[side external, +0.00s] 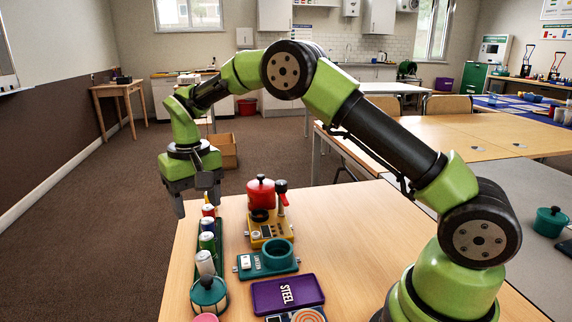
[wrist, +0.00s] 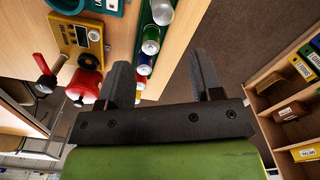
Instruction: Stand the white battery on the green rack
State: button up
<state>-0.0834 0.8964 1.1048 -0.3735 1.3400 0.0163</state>
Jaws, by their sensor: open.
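The white battery (side external: 205,263) is a white cylinder with a silver end. It is at the near end of a row with green, blue and red cylinders, and shows at the top of the wrist view (wrist: 162,12). The dark green rack (side external: 219,238) runs along the table's left edge under this row. I cannot tell whether the white battery is seated in it or just beside its end. My gripper (side external: 196,200) is open and empty, above and beyond the far end of the row. In the wrist view its fingers (wrist: 160,62) are wide apart with nothing between them.
A teal lidded pot (side external: 208,296) stands close to the white battery. The table's right side is clear.

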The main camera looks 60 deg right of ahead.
jog(key=s+r+t+y, duration=0.1)
jog(key=s+r+t, duration=0.3)
jog(key=s+r, duration=0.95)
jog(key=s+r+t+y, duration=0.1)
jog(key=s+t, duration=0.2)
jog(key=s, duration=1)
jog(key=shift+d+r, duration=0.15)
jog(key=shift+d, duration=0.25)
